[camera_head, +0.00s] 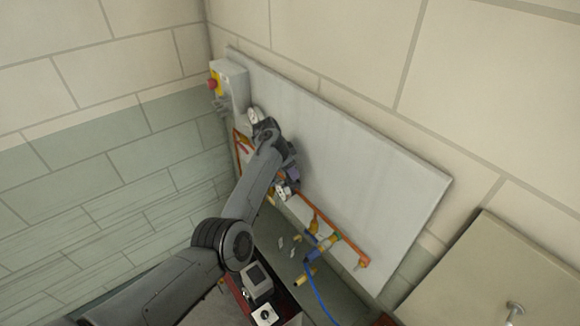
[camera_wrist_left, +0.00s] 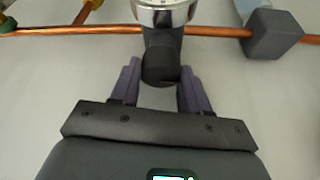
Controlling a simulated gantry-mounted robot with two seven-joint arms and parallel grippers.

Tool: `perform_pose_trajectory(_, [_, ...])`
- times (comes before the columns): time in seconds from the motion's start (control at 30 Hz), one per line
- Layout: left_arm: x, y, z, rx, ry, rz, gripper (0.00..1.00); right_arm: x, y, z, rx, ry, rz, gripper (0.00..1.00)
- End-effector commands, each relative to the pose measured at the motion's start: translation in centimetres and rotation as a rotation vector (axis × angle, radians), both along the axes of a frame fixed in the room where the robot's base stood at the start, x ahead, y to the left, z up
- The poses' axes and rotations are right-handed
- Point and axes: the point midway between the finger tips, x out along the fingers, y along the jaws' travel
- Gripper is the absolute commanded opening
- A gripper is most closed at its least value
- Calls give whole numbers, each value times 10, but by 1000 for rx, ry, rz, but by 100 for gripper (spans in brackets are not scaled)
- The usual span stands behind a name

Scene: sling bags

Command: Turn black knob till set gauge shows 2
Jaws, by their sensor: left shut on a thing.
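The black knob (camera_wrist_left: 160,62) shows in the left wrist view below a silver round body (camera_wrist_left: 165,12), cut off by the top edge. My left gripper (camera_wrist_left: 160,88) has its purple fingers on either side of the knob and is shut on it. In the head view my left gripper (camera_head: 287,180) is at the pipework on the grey panel, and the arm hides much of this spot. A white gauge (camera_head: 253,115) is partly visible above the arm; its reading is too small to tell. My right gripper is not in view.
A copper pipe (camera_wrist_left: 90,30) runs along the pale panel (camera_head: 350,150), with a grey block (camera_wrist_left: 272,34) on it. A grey box with a red button (camera_head: 212,84) is at the upper left. Yellow-handled valves and a blue hose (camera_head: 318,295) are at the lower right.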

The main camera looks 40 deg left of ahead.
Motion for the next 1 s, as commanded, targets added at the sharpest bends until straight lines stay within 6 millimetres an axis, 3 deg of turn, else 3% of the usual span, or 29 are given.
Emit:
perform_pose_trajectory(0.2, [-1, -1, 4, 0, 1, 160, 15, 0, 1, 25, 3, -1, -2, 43])
perform_pose_trajectory(0.5, [-1, -3, 3, -1, 1, 391, 15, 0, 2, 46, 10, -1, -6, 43])
perform_pose_trajectory(1.0, [-1, -4, 1, -1, 0, 584, 15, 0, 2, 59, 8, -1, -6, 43])
